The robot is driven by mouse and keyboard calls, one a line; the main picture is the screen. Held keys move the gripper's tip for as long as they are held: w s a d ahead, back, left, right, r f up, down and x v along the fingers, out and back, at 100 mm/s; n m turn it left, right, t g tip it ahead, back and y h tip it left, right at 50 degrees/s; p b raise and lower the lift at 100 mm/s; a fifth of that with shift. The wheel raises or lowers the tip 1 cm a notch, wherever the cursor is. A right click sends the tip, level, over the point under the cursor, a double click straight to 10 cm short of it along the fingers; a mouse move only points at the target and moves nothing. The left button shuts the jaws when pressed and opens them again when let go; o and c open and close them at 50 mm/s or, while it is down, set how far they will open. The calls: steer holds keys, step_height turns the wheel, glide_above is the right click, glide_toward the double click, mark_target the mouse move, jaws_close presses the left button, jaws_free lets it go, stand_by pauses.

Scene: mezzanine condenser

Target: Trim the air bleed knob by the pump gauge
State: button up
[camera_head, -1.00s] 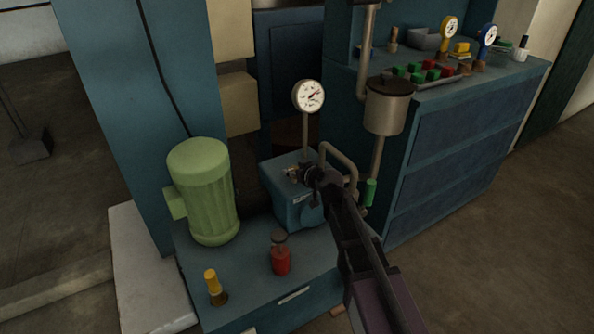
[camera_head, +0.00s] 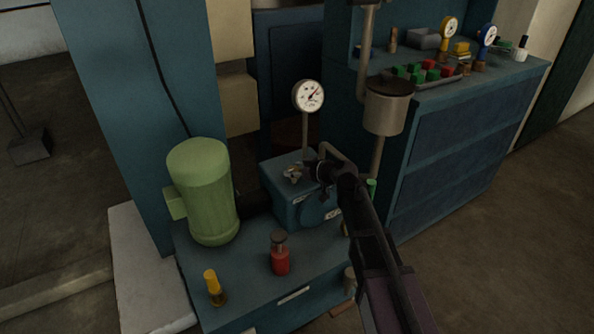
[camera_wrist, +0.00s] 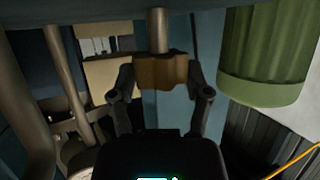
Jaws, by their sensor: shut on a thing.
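The pump gauge (camera_head: 308,96) is a round white dial on a thin post above the blue pump body (camera_head: 290,208). Its dark needle points to the upper right. A brass bleed knob (camera_head: 292,175) shows at the top of the pump body, below the gauge. In the wrist view a brown, lobed knob (camera_wrist: 160,71) sits at the end of a grey stem. My gripper (camera_wrist: 161,84) is shut on it, with one finger on each side. In the head view my gripper (camera_head: 314,169) is at the pump top, and its fingertips are hard to make out.
A green motor (camera_head: 203,190) stands left of the pump. A red-bodied fitting (camera_head: 280,256) and a yellow-topped fitting (camera_head: 213,286) stand in front. A grey pot on a pipe (camera_head: 388,108) is close on the right, beside a blue cabinet (camera_head: 455,140).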

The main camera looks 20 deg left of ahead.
steer(key=shift+s+a, duration=0.1)
steer(key=shift+s, duration=0.05)
steer(key=o, duration=1.2)
steer(key=shift+r, duration=0.1)
